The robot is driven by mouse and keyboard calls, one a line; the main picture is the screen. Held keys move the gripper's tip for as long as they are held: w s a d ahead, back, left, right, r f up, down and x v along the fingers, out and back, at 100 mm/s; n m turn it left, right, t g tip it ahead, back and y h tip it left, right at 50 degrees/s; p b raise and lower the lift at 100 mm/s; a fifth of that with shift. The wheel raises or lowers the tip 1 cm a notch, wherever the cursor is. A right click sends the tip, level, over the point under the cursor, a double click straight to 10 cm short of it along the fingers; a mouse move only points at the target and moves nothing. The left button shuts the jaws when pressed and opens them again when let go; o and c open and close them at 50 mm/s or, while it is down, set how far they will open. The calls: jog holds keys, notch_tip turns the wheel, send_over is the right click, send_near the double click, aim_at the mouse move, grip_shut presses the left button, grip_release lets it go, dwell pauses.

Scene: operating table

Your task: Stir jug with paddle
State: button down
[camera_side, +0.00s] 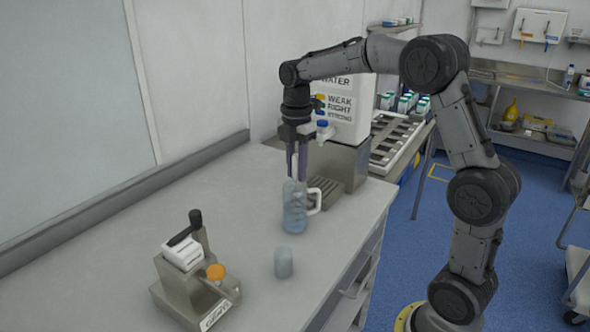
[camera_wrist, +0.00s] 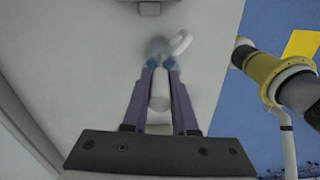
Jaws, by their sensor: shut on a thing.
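A clear jug (camera_side: 295,210) with bluish contents and a white handle stands upright on the counter, in front of the water dispenser. It also shows in the wrist view (camera_wrist: 181,42), below the fingertips. My gripper (camera_side: 296,178) points straight down at the jug's mouth, its purple fingers shut on a pale paddle. The paddle handle (camera_wrist: 160,92) shows between the fingers in the wrist view. The paddle's lower end is hidden by the jug and fingers, so I cannot tell how deep it reaches.
A small translucent cup (camera_side: 284,263) stands in front of the jug. A metal device with a black lever (camera_side: 196,262) sits at the counter's front left. The water dispenser (camera_side: 343,105) stands behind the jug. The counter's left side (camera_side: 120,240) is clear.

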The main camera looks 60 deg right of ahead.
jog(key=shift+w+a+f, duration=0.15)
jog(key=shift+w+f, duration=0.05)
jog(key=shift+w, duration=0.1)
jog(key=shift+w+a, duration=0.1)
jog(key=shift+a, duration=0.15)
notch_tip(320, 180, up, 13)
jog(key=shift+r, duration=0.2)
dwell(1.3)
dwell(0.9)
